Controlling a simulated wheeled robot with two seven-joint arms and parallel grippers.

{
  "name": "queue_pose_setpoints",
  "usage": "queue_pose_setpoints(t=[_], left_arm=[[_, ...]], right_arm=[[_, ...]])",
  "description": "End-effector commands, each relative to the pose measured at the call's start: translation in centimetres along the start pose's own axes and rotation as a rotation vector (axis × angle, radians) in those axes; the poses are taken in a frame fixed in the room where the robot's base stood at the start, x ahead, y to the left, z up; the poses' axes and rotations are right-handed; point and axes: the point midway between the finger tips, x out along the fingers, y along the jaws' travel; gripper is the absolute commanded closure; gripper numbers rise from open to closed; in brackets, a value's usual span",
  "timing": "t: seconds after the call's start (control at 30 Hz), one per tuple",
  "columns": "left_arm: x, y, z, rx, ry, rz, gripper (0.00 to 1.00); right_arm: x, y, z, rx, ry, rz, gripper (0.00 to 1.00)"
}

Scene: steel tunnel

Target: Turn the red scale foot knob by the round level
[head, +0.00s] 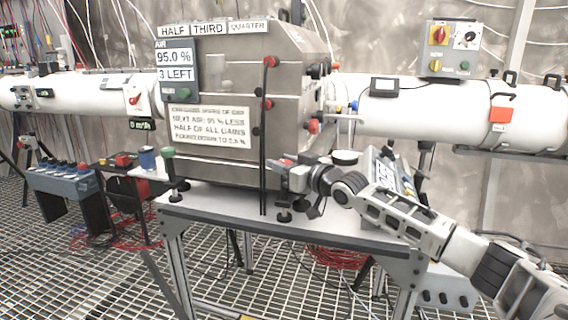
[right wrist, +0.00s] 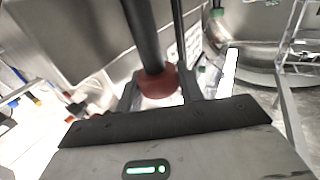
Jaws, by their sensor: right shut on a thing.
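The red knob (right wrist: 158,82) sits between the two fingers of my right gripper (right wrist: 160,90) in the right wrist view, at the end of a dark post. The fingers are closed on its sides. In the head view my right gripper (head: 280,167) is at the lower front right of the steel box, just above the table, and a bit of red (head: 286,161) shows at its fingers. A round white disc with a dark rim (head: 345,157) lies right of the gripper; I cannot tell if it is the round level. My left gripper is not in view.
The steel box (head: 225,75) stands on a table (head: 325,233), with a screen (head: 174,57) reading 95.0 %. A thin dark rod (head: 263,140) stands close left of my gripper. A grey panel (head: 380,170) is behind my arm.

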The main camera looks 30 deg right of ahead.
Motion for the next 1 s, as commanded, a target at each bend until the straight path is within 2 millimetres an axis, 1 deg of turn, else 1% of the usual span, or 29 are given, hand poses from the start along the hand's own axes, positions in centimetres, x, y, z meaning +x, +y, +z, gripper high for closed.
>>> queue_pose_setpoints(t=[0.03,0.2,0.27,0.53,0.7,1.0], left_arm=[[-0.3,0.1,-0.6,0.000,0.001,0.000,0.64],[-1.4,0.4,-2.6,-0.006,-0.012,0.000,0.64],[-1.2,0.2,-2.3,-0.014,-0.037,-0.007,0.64],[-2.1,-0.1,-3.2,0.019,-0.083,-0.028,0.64],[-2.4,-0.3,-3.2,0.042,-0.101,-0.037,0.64],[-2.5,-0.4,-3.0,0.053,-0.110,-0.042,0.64]], right_arm=[[0.1,-0.3,-0.3,0.001,0.002,0.001,0.85],[0.5,-1.1,-1.2,0.002,0.011,0.038,0.85],[0.6,-1.1,-1.4,0.004,0.014,0.066,0.85],[0.3,-0.5,-1.4,0.009,0.020,0.216,0.85],[0.2,-0.2,-1.2,0.007,0.023,0.302,0.85],[0.0,0.1,-0.7,0.001,0.016,0.353,0.85]])
